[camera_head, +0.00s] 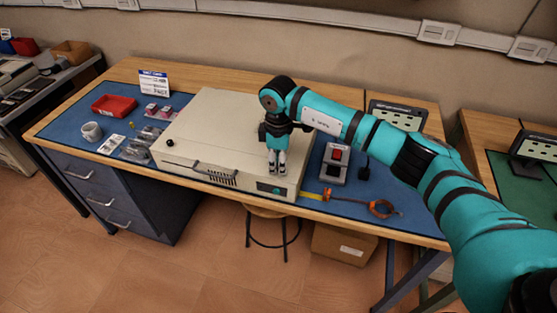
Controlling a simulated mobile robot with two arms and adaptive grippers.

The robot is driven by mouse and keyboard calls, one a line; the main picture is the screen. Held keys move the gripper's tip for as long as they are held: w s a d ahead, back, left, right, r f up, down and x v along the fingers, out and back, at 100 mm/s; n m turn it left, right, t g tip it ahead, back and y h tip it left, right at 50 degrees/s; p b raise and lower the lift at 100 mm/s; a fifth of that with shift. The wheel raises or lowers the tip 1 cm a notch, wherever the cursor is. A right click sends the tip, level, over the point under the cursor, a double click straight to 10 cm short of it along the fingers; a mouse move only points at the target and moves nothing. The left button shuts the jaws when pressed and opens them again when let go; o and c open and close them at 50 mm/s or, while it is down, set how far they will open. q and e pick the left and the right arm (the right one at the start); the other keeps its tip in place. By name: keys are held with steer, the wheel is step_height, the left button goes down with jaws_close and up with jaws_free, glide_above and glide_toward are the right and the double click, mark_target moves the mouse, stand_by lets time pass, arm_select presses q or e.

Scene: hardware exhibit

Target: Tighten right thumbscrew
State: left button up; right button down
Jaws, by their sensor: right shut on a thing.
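A cream metal case (215,120) lies flat on the blue mat of a wooden workbench. A small black thumbscrew (170,143) shows at the left end of its front top edge. My right gripper (277,172) points down at the right end of the same edge, with its fingertips close together. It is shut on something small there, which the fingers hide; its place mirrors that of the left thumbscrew. I cannot make out the right thumbscrew itself. My left gripper is not in view.
A device with a red switch (335,160) and an orange clamp-like tool (381,208) lie to the right. A stool (270,213) stands below the front edge.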

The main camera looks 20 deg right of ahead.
mark_target(278, 166)
steer(key=shift+r+m, duration=0.1)
steer(key=shift+m, duration=0.9)
steer(key=shift+p, duration=0.3)
steer(key=c, duration=1.2)
jaws_free()
step_height(278, 166, up, 12)
steer(key=shift+f, duration=0.1)
